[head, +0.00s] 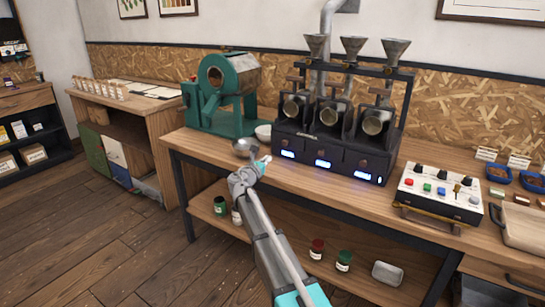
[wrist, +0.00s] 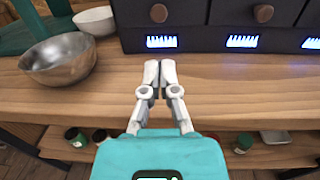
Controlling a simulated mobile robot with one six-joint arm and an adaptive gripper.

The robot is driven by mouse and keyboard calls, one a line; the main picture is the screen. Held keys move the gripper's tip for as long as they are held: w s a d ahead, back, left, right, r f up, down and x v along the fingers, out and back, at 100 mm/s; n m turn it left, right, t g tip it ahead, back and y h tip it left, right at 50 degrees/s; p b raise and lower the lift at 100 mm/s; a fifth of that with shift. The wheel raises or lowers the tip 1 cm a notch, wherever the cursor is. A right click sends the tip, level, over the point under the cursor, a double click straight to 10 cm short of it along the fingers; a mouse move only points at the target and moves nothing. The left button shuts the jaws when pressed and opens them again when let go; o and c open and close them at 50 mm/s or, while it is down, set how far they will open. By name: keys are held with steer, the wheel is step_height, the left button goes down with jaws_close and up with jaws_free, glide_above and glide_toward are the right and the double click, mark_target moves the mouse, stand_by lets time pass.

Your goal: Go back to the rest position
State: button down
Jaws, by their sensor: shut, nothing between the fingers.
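My gripper (wrist: 160,68) is shut and empty in the wrist view, its fingertips together above the front part of the wooden workbench (wrist: 235,92). In the head view my gripper (head: 266,160) is at the bench's front edge, just right of a metal bowl (head: 243,147). The metal bowl also shows at the left of the wrist view (wrist: 60,62), apart from the fingers. The black three-barrel sample roaster (head: 333,150) stands behind my gripper, its lit displays facing me.
A green roaster (head: 225,95) and a white bowl (head: 264,132) stand at the back left. A button panel (head: 438,192) and a wooden tray (head: 523,226) are to the right. Several jars and a tin (head: 387,273) sit on the lower shelf. Floor (head: 130,240) is clear at left.

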steer(key=shift+s+a, duration=0.3)
steer(key=shift+s, duration=0.1)
steer(key=shift+d, duration=0.1)
steer(key=s+d+f+m+g+y, duration=0.1)
steer(key=s+d+f+m+g, duration=0.5)
steer(key=s+m, duration=0.25)
steer(key=s+d+f+m+g+y, duration=0.1)
steer(key=s+d+f+m+g, duration=0.2)
steer(key=s+d+f+m, duration=0.45)
steer(key=s+a+f+m+g+y, duration=0.1)
steer(key=s+f+m+g+y, duration=0.2)
steer(key=s, duration=0.5)
steer(key=s+m+g+y, duration=0.1)
steer(key=s+m+y, duration=0.1)
steer(key=s+m, duration=0.5)
steer(key=s+a+f+m+g+y, duration=0.1)
steer(key=s+f+m+g+y, duration=0.15)
steer(key=s, duration=0.75)
step_height(320, 180, up, 21)
steer(key=p, duration=2.1)
steer(key=shift+w+r+m+y, duration=0.15)
steer(key=shift+w+m+y, duration=0.1)
steer(key=shift+m+y, duration=0.1)
